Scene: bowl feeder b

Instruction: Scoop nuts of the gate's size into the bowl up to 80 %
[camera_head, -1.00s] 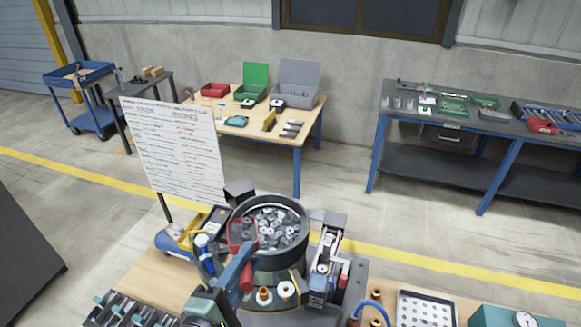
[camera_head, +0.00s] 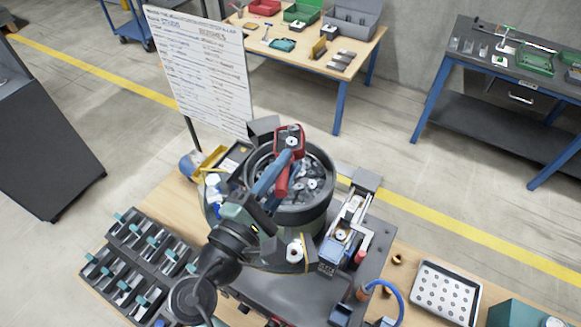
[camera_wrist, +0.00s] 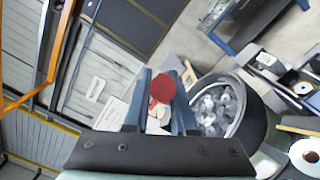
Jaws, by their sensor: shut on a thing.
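My gripper (camera_head: 272,178), with blue fingers, is shut on the red scoop (camera_head: 281,137). The scoop is over the far part of the black feeder bowl (camera_head: 325,207); a light nut or washer shows in its pan. I cannot tell its exact height above the bowl. Many grey nuts (camera_head: 313,184) lie in the bowl, partly hidden by my gripper and the scoop. In the wrist view, the red handle end (camera_wrist: 164,88) stands between the fingers, and the bowl (camera_wrist: 255,125) is to their right. A track unit (camera_head: 340,238), possibly the gate, stands right of the bowl and carries a nut.
A written whiteboard (camera_head: 200,70) stands behind left of the bowl. Black bins with teal tabs (camera_head: 140,262) are at the front left. A perforated tray (camera_head: 445,293) and teal box (camera_head: 520,314) are at the right. A grey cabinet (camera_head: 50,150) stands at far left.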

